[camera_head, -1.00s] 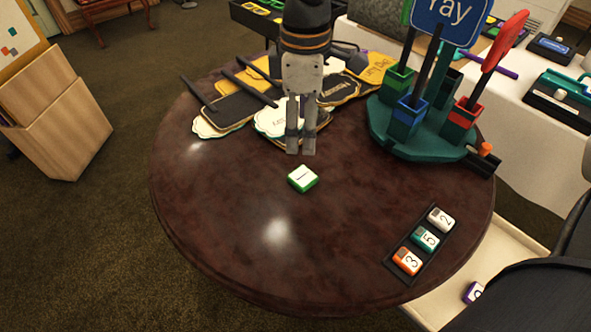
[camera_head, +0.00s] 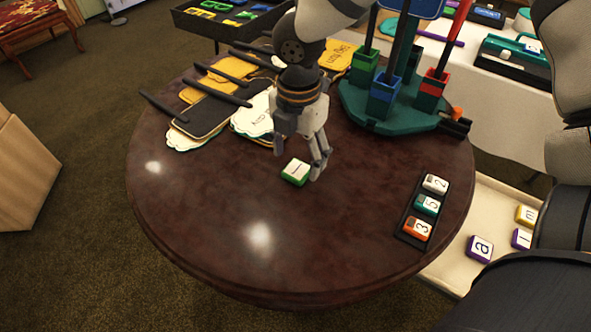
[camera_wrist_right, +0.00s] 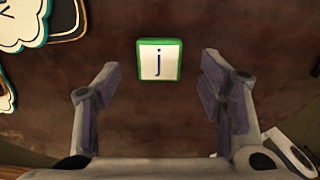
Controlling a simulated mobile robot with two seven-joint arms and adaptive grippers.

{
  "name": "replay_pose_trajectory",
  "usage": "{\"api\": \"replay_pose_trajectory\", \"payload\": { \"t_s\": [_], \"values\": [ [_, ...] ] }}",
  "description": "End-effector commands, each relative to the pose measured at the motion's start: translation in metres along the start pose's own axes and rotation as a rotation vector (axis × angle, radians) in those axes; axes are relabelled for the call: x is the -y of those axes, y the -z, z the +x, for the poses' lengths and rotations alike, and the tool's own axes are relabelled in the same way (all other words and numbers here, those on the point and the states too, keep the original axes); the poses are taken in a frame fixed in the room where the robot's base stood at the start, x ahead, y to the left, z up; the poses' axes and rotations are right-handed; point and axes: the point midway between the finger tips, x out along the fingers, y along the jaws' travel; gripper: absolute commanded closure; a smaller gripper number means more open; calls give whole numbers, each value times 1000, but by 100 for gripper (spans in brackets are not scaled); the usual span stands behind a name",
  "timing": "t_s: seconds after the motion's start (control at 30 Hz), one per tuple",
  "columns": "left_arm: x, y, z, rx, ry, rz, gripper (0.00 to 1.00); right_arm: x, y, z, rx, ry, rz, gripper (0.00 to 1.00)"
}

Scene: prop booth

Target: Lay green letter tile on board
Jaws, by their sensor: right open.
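The green letter tile (camera_head: 296,172) has a white top and lies flat on the dark round table, near its middle. In the right wrist view the tile (camera_wrist_right: 159,60) shows the letter j, upright. My right gripper (camera_head: 297,164) is open and empty, its fingers pointing down around the tile's far side. In the wrist view the tile sits beyond and between the open fingers (camera_wrist_right: 159,90), touching neither. A narrow black board (camera_head: 409,208) holding number tiles 3, 5 and 2 lies at the table's right. My left gripper is not in view.
Several black, yellow and white paddle signs (camera_head: 205,115) lie at the back left of the table (camera_head: 200,215). A green stand (camera_head: 380,118) with coloured pots is at the back right. A cream tray (camera_head: 455,262) at right holds letter tiles. The table's front is clear.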

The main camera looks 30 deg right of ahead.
Motion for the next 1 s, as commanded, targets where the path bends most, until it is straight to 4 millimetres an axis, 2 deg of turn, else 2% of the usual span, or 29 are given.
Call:
{"api": "replay_pose_trajectory", "payload": {
  "t_s": [0.03, 0.1, 0.37, 0.43, 0.57, 0.67, 0.7, 0.9, 1.0],
  "values": [
    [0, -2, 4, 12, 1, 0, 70, 1, 2, 14, -4, 9, -1, 37],
    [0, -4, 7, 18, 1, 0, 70, 1, 1, 25, -2, 6, -1, 37],
    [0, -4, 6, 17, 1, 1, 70, 0, 0, 29, 1, -2, 1, 37],
    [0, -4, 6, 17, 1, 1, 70, 0, 1, 28, 1, -2, 1, 48],
    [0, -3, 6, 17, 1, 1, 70, 0, 0, 28, 1, -1, 1, 77],
    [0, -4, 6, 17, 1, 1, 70, 0, 0, 28, 1, -1, 1, 80],
    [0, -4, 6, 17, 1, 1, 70, 0, 1, 28, 1, -1, 0, 83],
    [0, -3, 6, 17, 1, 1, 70, 0, 0, 28, 1, -2, 1, 83],
    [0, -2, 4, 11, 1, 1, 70, -1, 0, 20, 2, -4, 1, 83]
  ]
}}
